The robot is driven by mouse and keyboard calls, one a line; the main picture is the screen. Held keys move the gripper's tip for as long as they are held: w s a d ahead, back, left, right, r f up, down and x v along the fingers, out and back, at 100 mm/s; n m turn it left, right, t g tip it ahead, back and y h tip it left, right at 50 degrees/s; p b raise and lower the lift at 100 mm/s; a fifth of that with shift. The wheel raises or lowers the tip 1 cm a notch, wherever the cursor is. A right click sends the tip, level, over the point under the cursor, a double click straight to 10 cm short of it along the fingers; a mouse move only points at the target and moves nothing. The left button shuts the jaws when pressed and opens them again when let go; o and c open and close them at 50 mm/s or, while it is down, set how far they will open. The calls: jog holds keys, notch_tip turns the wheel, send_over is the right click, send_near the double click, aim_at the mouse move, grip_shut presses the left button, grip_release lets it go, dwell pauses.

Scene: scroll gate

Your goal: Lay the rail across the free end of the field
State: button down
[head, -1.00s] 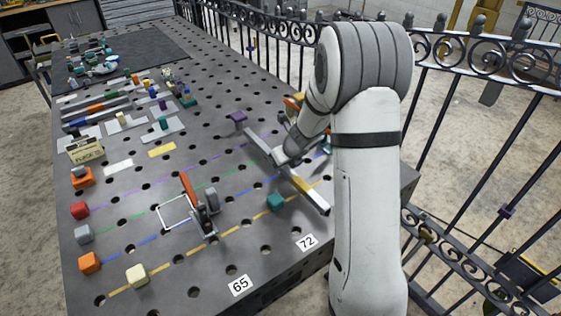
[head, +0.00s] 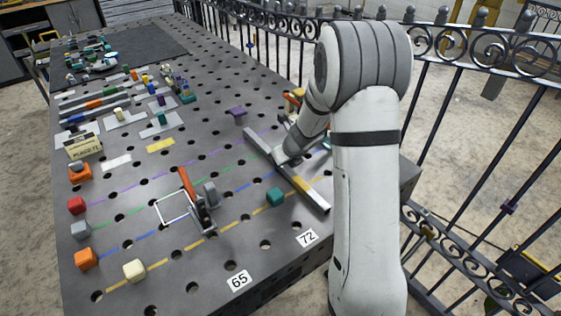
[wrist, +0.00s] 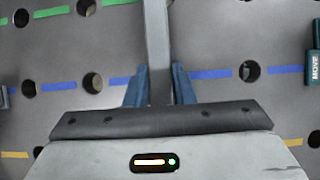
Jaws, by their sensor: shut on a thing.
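The rail (head: 309,190) is a long grey bar with a yellow stretch. In the head view it lies across the coloured lines on the right part of the perforated table. My gripper (wrist: 159,85) is shut on the rail (wrist: 156,40), with one blue finger on each side of it. In the head view my arm hides the grip. The field of purple, green, blue and yellow dashed lines (head: 180,250) runs from the coloured cubes at left toward the rail. I cannot tell whether the rail touches the table.
A toggle clamp with a red handle (head: 188,182) stands mid-field beside a white square outline. A purple block (head: 238,113) lies behind the rail. An iron fence (head: 440,120) borders the table.

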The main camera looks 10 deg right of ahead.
jog(key=shift+f, duration=0.1)
jog(key=c, duration=1.1)
grip_release()
jog(key=shift+c, duration=0.2)
jog(key=shift+p+v, duration=1.05)
jog(key=shift+v, duration=2.85)
